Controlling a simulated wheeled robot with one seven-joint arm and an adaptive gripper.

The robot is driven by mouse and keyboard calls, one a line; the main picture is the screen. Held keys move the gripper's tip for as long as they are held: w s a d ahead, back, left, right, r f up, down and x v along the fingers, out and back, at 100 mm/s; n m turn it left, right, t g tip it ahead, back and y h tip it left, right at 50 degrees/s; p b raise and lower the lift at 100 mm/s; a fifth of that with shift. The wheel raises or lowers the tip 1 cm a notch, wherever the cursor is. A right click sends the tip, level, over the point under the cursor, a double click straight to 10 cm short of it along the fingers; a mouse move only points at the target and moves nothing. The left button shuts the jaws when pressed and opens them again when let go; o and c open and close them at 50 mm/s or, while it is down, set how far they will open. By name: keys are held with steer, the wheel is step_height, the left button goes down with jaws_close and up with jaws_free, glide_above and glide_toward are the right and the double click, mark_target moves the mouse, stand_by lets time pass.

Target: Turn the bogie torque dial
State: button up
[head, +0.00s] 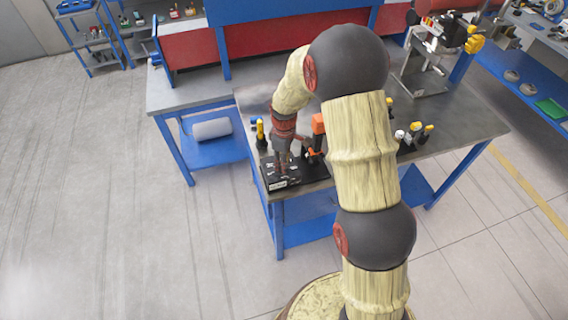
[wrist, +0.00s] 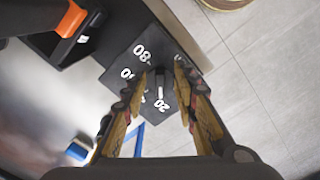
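The bogie torque dial (wrist: 159,84) is a small dark knob with a pale mark, on a black plate (wrist: 134,48) with white numbers, among them 80 and 20. In the head view its black unit (head: 281,184) sits at the near left corner of the workbench. My gripper (wrist: 160,70) is open, with one finger on each side of the knob. I cannot tell whether either finger touches it. In the head view my gripper (head: 284,158) points down over the unit and hides most of the dial.
An orange-and-black device (wrist: 70,20) stands close beside the dial unit. A yellow-topped item (head: 260,130) is to the left on the workbench (head: 460,118), and several small bottles (head: 413,135) stand to the right. Open floor (head: 130,210) lies left of the bench.

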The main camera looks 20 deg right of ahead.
steer(key=shift+f, duration=0.15)
steer(key=shift+c, duration=0.8)
jaws_close()
